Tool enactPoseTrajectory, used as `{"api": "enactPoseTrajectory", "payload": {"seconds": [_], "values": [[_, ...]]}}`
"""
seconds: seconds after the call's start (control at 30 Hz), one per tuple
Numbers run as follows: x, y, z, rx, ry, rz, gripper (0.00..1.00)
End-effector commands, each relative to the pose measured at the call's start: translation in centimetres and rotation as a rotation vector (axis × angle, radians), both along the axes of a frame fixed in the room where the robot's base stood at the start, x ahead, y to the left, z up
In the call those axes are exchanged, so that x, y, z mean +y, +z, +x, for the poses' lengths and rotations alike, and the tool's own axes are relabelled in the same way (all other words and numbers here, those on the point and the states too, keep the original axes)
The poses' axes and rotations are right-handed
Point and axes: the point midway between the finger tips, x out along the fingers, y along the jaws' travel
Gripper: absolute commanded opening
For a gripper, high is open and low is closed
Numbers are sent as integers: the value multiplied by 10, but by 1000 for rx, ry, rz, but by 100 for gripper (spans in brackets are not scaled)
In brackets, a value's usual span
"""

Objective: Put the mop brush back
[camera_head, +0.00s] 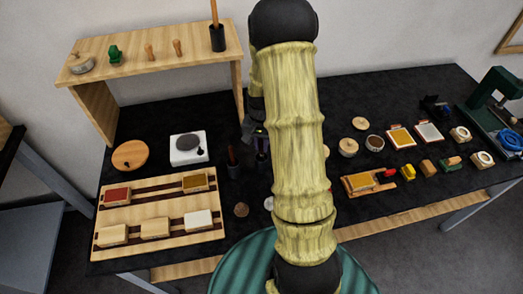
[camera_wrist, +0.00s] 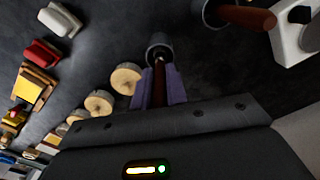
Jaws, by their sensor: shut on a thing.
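My gripper (camera_wrist: 163,82) has its purple fingers shut on a dark red-brown handle (camera_wrist: 160,88), which I take to be the mop brush. A dark grey round cup (camera_wrist: 158,45) shows at the handle's far end; I cannot tell how far the brush reaches into it. In the head view my gripper (camera_head: 258,140) is over the black table, mostly hidden behind my arm. A second dark cup (camera_wrist: 203,14) with another red-brown handle (camera_wrist: 248,17) in it is close by; this handle also shows in the head view (camera_head: 232,155).
A white scale (camera_head: 189,149) and a wooden disc (camera_head: 130,155) lie to the left, behind a wooden tray (camera_head: 155,214) of blocks. A wooden shelf (camera_head: 150,60) stands at the back left. Several round wooden pieces (camera_wrist: 126,78) lie near my gripper. A green press (camera_head: 494,95) is far right.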

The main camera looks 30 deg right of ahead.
Motion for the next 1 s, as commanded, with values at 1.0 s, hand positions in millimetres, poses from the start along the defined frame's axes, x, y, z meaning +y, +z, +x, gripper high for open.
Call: {"api": "enactPoseTrajectory", "payload": {"seconds": [1.0], "values": [[1, -38, 0, 1, 3, 1, 36]]}}
